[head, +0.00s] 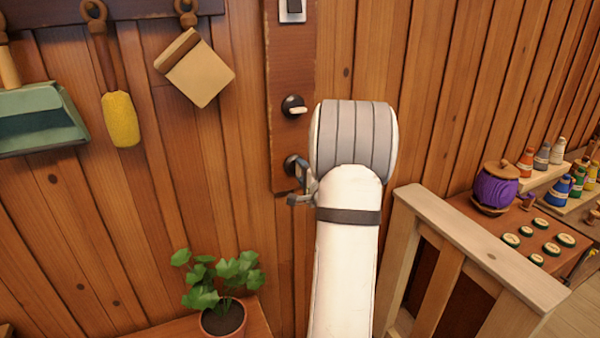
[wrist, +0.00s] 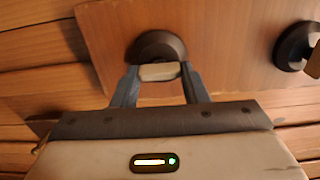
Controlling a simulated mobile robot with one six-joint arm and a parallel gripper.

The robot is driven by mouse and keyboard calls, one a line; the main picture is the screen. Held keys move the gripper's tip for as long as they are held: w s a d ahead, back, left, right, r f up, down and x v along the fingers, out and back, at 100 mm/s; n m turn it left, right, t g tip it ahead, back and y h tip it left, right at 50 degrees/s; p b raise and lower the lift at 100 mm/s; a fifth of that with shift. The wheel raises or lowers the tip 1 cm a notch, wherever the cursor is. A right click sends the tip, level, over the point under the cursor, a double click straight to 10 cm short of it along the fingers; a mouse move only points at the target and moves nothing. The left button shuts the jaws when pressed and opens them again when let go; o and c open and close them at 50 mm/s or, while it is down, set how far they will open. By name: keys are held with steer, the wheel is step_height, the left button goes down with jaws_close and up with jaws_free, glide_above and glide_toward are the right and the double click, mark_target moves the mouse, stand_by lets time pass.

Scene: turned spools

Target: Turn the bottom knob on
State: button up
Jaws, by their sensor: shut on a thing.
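The bottom knob (head: 294,164) is a dark round base low on a vertical wooden panel (head: 287,140) on the wall. In the wrist view the same knob (wrist: 157,48) has a pale bar handle (wrist: 160,72) standing out from it. My gripper (head: 303,190) is at this knob, and its two fingers (wrist: 160,75) are shut on the ends of the pale handle. The upper knob (head: 293,106), dark with a pale handle, is on the same panel; it shows at the right of the wrist view (wrist: 296,46). In the head view my gripper and arm partly hide the bottom knob.
A switch (head: 292,8) is at the panel's top. A potted plant (head: 223,318) stands below left. A dustpan (head: 38,118) and brushes hang at left.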

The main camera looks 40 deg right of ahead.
steer(key=shift+r, duration=0.1)
steer(key=o, duration=1)
steer(key=b+v, duration=0.2)
steer(key=v, duration=0.5)
steer(key=shift+s+a, duration=0.1)
steer(key=shift+s, duration=0.25)
